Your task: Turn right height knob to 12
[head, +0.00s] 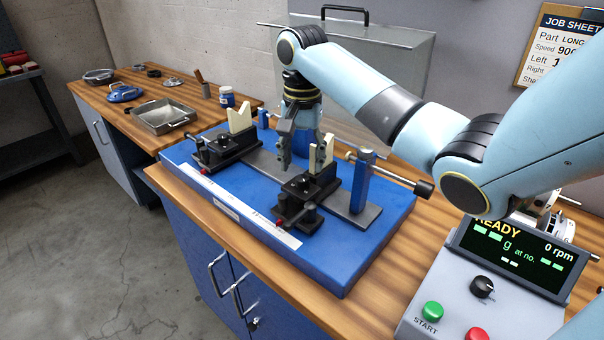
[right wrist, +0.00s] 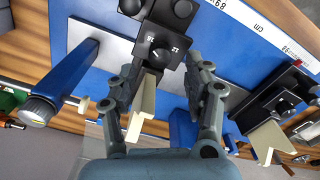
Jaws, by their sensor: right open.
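The right pedestal (head: 312,190) is a black block with a cream V-shaped support on the blue base. On its top is the right height knob (head: 301,183), small and black. In the right wrist view the knob (right wrist: 161,54) has a light pointer mark, with small numbers around it that seem to include 12 and 16; the exact setting is too small to read surely. My right gripper (head: 302,158) is above the pedestal and points down. In the right wrist view its open fingers (right wrist: 163,82) stand apart on either side of the pedestal, with nothing between them touching. My left gripper is not in view.
The left pedestal (head: 222,145) stands farther back on the blue base (head: 350,258). A blue post (head: 362,180) with a black-ended rod stands right of the right pedestal. The control box (head: 450,290) reads READY, 0 rpm. A metal tray (head: 163,117) lies on the far bench.

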